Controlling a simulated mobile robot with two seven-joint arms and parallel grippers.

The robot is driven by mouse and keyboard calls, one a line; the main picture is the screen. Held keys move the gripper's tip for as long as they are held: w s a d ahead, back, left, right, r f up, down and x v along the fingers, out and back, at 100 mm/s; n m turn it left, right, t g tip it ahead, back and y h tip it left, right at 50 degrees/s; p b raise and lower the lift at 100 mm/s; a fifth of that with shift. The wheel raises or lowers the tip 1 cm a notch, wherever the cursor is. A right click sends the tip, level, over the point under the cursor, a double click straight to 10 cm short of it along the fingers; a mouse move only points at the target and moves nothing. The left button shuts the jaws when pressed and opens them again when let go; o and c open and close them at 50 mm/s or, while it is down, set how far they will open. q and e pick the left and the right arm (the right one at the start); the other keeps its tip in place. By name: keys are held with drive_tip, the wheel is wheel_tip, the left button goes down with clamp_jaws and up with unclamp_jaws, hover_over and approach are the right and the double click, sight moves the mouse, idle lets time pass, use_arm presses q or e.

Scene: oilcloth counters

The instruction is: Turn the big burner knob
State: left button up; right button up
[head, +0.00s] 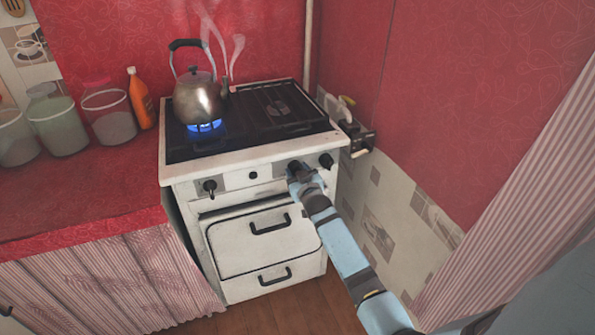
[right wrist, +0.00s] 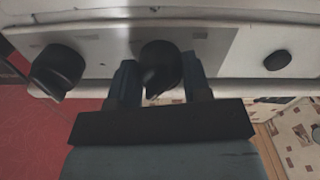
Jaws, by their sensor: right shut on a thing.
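The white stove (head: 255,158) has a row of black knobs along its front panel. My right gripper (head: 297,173) reaches the panel from the lower right and covers most of one burner knob (head: 292,166). In the right wrist view, this round black knob (right wrist: 160,66) sits between the two fingers of the right gripper (right wrist: 160,80), with a ridge pointing down. The gripper is shut on it. Another black knob (head: 326,160) is just right of the gripper, and one (head: 209,186) is at the panel's left end. My left gripper is not in view.
A steaming kettle (head: 199,100) stands over a blue flame (head: 204,126) on the stove's left burner. Oven door handles (head: 270,225) stick out below the panel. Jars (head: 108,110) and an orange bottle (head: 141,100) stand on the red counter (head: 75,190) at left.

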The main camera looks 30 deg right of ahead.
drive_tip(key=n, duration=0.3)
drive_tip(key=shift+r+p, duration=0.1)
drive_tip(key=shift+p, duration=0.3)
drive_tip(key=shift+n, duration=1.9)
drive_tip(key=shift+d, duration=0.1)
drive_tip(key=o, duration=0.9)
drive_tip(key=shift+w, duration=0.1)
